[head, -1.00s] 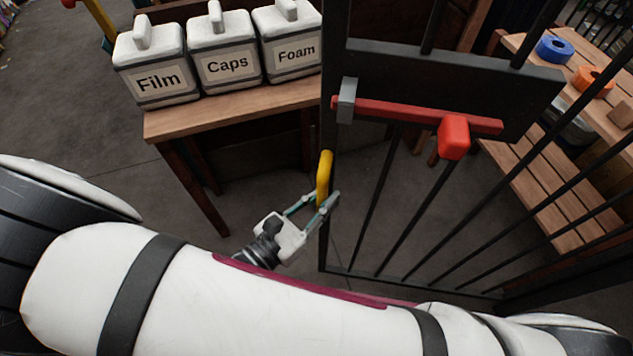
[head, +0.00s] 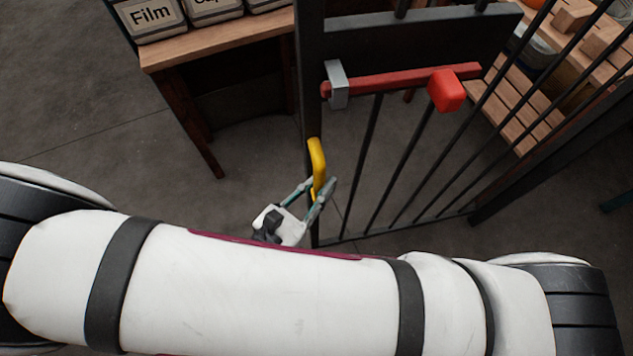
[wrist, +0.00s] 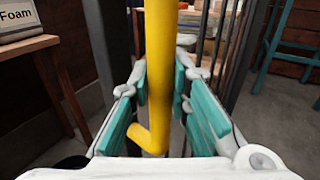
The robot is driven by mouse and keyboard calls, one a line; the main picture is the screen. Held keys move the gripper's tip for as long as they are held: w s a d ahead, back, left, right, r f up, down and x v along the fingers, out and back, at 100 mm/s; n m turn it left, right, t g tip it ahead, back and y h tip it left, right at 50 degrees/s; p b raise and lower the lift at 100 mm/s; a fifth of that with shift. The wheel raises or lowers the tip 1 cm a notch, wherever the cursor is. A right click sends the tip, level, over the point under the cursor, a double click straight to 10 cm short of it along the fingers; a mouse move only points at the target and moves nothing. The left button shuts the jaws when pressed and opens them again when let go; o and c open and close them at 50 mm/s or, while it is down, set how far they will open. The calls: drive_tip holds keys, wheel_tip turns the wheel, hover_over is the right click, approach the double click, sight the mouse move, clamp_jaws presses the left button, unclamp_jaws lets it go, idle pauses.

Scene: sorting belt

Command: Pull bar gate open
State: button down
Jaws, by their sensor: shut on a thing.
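The black bar gate (head: 375,150) stands in front of me, its free edge on the left. A yellow handle (head: 317,160) is on that edge; it also fills the middle of the wrist view (wrist: 160,70). My gripper (head: 318,186) is shut on the handle, with teal finger pads on both sides of it in the wrist view (wrist: 172,95).
A wooden table (head: 215,42) with labelled bins, one reading Film (head: 153,18), stands behind to the left. A slatted wooden bench (head: 515,105) is beyond the gate at right. The floor left of the gripper is clear.

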drive_tip(key=c, duration=1.5)
unclamp_jaws()
drive_tip(key=shift+r, duration=0.1)
